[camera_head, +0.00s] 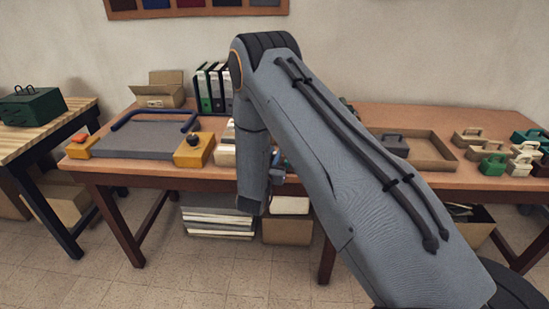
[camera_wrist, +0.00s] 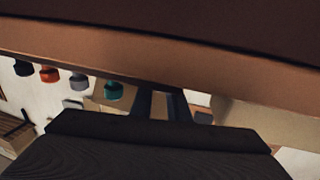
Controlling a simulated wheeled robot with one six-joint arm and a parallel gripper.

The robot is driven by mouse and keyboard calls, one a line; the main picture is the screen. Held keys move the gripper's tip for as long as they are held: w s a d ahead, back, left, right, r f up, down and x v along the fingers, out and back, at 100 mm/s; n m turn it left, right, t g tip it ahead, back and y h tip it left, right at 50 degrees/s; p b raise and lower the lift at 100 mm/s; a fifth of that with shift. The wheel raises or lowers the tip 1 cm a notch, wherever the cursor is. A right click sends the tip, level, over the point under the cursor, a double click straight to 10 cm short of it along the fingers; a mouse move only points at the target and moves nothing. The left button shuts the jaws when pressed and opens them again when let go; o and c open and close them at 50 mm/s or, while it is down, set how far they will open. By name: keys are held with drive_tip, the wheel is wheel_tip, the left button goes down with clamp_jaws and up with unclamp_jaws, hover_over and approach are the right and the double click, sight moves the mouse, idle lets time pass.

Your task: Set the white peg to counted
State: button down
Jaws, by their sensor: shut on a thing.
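I cannot make out the white peg in either view. My gripper's dark fingers (camera_wrist: 165,106) reach up from the bottom of the wrist view, close together. They meet the lower edge of a broad brown surface (camera_wrist: 200,55) that fills the top of that view. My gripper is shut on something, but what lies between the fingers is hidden. In the head view my grey arm bends down in front of the long table (camera_head: 445,178) and hides its middle and most of my gripper. In the wrist view, black, orange, grey and teal (camera_wrist: 113,91) pieces show at the left, too small to name.
On the table stand a grey board with a blue handle (camera_head: 150,140), yellow blocks (camera_head: 194,150), binders (camera_head: 213,90), an open carton (camera_head: 160,90), a shallow brown tray (camera_head: 433,152) and several handled blocks (camera_head: 494,164). A side table (camera_head: 40,130) holds a green box (camera_head: 32,106). Boxes lie underneath.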

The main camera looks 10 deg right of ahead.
drive_tip(key=c, duration=1.9)
unclamp_jaws()
drive_tip(key=shift+c, duration=0.2)
drive_tip(key=shift+a, duration=0.1)
drive_tip(key=b+v, duration=0.1)
drive_tip(key=v, duration=0.6)
drive_tip(key=shift+s+a+b, duration=0.2)
drive_tip(key=shift+s+b, duration=0.15)
